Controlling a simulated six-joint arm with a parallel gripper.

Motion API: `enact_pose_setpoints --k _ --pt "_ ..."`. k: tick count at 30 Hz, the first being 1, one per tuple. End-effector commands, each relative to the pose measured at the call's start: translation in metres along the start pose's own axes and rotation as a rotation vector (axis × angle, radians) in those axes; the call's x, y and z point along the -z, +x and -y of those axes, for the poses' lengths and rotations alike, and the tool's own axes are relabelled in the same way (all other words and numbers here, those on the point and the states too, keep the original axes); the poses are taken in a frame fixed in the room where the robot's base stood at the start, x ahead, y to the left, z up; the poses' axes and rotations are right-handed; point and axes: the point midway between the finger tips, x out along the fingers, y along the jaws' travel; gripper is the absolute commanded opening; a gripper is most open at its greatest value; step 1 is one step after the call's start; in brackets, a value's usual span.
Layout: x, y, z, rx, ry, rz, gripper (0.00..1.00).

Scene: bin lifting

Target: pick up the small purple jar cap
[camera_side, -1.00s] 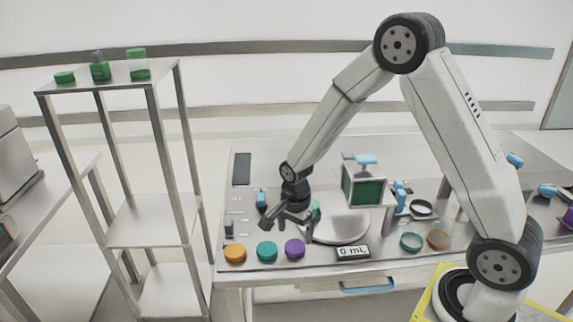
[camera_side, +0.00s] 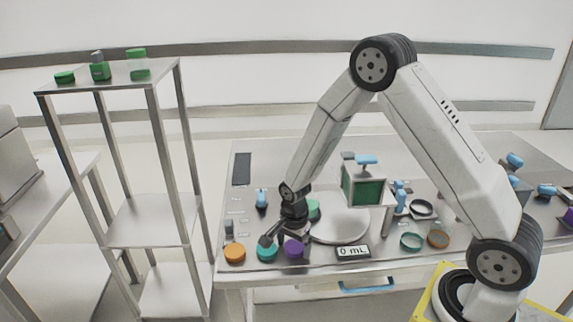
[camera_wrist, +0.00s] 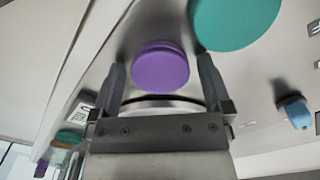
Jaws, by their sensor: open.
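The small purple jar cap (camera_side: 294,249) sits on the table near its front edge, right of a teal cap (camera_side: 266,252). My gripper (camera_side: 280,240) is low over the table at these caps, and its fingers partly cover them in the side view. In the wrist view the purple cap (camera_wrist: 160,66) shows between and just beyond the fingertips of my open gripper (camera_wrist: 160,78). I cannot tell whether a finger touches it. The teal cap (camera_wrist: 236,18) lies close beside the right finger.
An orange cap (camera_side: 235,253) lies left of the teal one. A round white plate (camera_side: 340,226) and a "0 mL" display (camera_side: 352,252) are to the right of the caps. A green-screened device (camera_side: 362,186) stands behind. A shelf rack (camera_side: 150,210) stands left of the table.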

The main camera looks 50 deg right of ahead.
Motion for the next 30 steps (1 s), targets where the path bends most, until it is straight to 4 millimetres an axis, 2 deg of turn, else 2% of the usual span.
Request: enact_pose_setpoints --k 10,11,15,18,30 --pt "0.0 -0.0002 -0.0002 -0.001 0.0 0.0 1.0" --pt "0.0 -0.0002 -0.0002 -0.001 0.0 0.0 0.97" --pt "0.0 -0.0002 -0.0002 -0.001 0.0 0.0 0.52" --pt "0.0 -0.0002 -0.0002 -0.001 0.0 0.0 0.25" --pt "0.0001 -0.0036 -0.0001 -0.001 0.0 0.0 0.24"
